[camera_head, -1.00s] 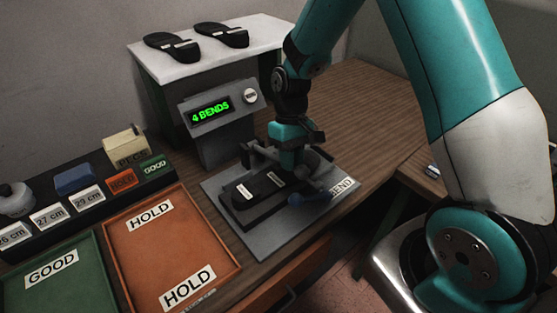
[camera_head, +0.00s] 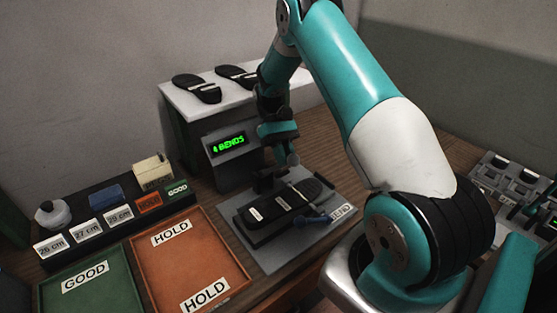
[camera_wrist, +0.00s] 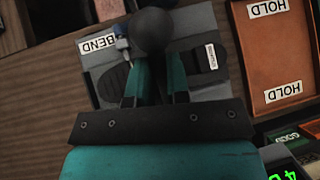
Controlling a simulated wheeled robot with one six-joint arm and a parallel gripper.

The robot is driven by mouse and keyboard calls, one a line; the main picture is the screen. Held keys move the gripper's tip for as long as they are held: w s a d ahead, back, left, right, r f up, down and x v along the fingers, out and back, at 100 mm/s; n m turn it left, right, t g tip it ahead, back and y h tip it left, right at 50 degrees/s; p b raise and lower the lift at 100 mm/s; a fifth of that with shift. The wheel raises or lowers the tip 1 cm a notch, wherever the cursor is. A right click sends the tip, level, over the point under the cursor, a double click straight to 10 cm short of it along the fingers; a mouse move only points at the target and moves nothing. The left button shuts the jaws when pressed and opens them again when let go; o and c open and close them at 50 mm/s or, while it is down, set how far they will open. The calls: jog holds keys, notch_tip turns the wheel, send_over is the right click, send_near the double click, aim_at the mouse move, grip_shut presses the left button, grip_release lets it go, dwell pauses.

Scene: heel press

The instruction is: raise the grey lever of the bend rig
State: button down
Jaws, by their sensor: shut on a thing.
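The bend rig's grey base plate (camera_head: 270,258) lies on the bench with a dark shoe sole (camera_head: 290,203) on it, labelled in white. The grey lever's round knob (camera_wrist: 153,32) is between my gripper's teal fingers (camera_wrist: 155,70) in the wrist view. My gripper (camera_head: 290,154) is shut on this knob above the back of the rig in the head view. The lever stands up behind the sole, its lower part partly hidden. A blue handle (camera_head: 312,219) lies at the rig's right side. The display (camera_head: 230,143) reads 4 BENDS.
An orange HOLD tray (camera_head: 185,262) and a green GOOD tray (camera_head: 90,297) lie to the left. A dark rack (camera_head: 100,213) with size labels stands behind them. Two soles (camera_head: 197,88) rest on a white stand (camera_head: 180,106) behind.

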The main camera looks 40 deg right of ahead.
jog(key=shift+w, duration=0.1)
jog(key=c, duration=1.1)
grip_release()
jog(key=p+v, duration=1)
jog(key=v, duration=0.2)
